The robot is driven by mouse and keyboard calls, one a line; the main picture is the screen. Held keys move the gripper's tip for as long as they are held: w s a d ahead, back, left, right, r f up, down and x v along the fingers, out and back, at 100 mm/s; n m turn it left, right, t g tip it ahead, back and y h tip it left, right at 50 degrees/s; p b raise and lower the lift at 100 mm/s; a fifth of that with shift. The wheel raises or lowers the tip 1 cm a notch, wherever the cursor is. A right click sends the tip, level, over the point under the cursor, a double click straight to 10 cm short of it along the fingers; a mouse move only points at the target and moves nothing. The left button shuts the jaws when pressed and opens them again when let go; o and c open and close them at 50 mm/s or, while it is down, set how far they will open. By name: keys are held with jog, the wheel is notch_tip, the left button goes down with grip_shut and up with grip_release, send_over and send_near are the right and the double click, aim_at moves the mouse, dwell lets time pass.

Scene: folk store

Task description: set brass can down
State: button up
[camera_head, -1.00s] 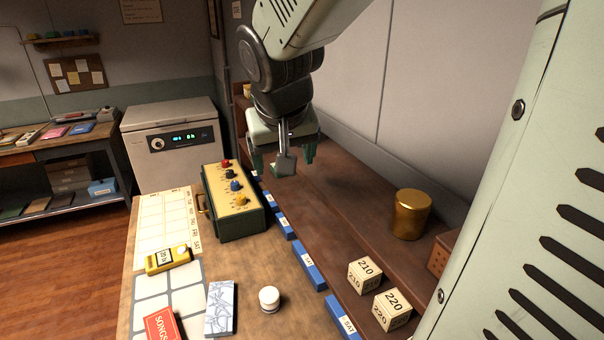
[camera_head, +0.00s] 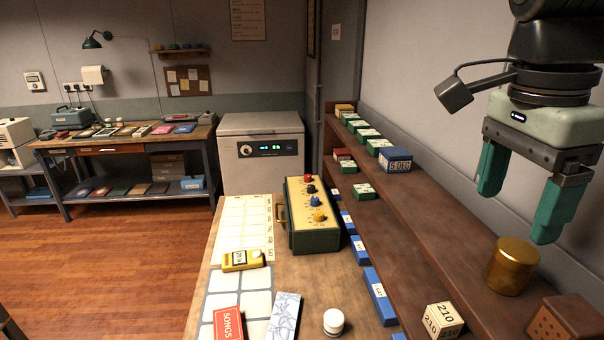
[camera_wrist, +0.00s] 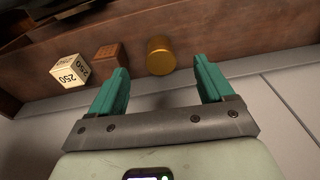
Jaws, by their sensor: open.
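The brass can (camera_head: 511,266) is a gold cylinder standing upright on the brown wooden shelf at the right of the head view. My gripper (camera_head: 518,213) is open and empty, with green fingers pointing down above the can and apart from it. In the wrist view the can (camera_wrist: 160,56) shows beyond and between the two fingertips of my gripper (camera_wrist: 161,72). Nothing is between the fingers at their own depth as far as I can tell.
Green boxes and a blue date block (camera_head: 395,160) stand farther back. The shelf between is clear. A wall rises behind the shelf. The bench holds a control box (camera_head: 311,213).

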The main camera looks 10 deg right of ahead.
aim_at(517, 248)
jog(key=shift+s+d+r+m, duration=0.15)
jog(key=shift+s+d+m, duration=0.05)
jog(key=shift+d+m, duration=0.45)
jog(key=shift+s+d+f+m+g, duration=0.1)
jog(key=shift+f+m+g, duration=0.15)
jog(key=shift+g, duration=0.05)
jog(key=f, duration=0.4)
jog(key=shift+d+f, duration=0.3)
jog(key=shift+f, duration=0.05)
jog(key=shift+w+d+f, duration=0.1)
jog(key=shift+d+f, duration=0.1)
jog(key=shift+f, duration=0.7)
jog(key=shift+w+d+f, duration=0.1)
jog(key=shift+d+f, duration=0.1)
jog(key=shift+f, duration=0.7)
jog(key=shift+w+d+f, duration=0.1)
jog(key=shift+d+f, duration=0.1)
jog(key=shift+f, duration=0.7)
jog(key=shift+c, duration=0.2)
jog(key=c, duration=1.3)
jog(key=shift+o, duration=0.2)
jog(key=shift+r, duration=0.15)
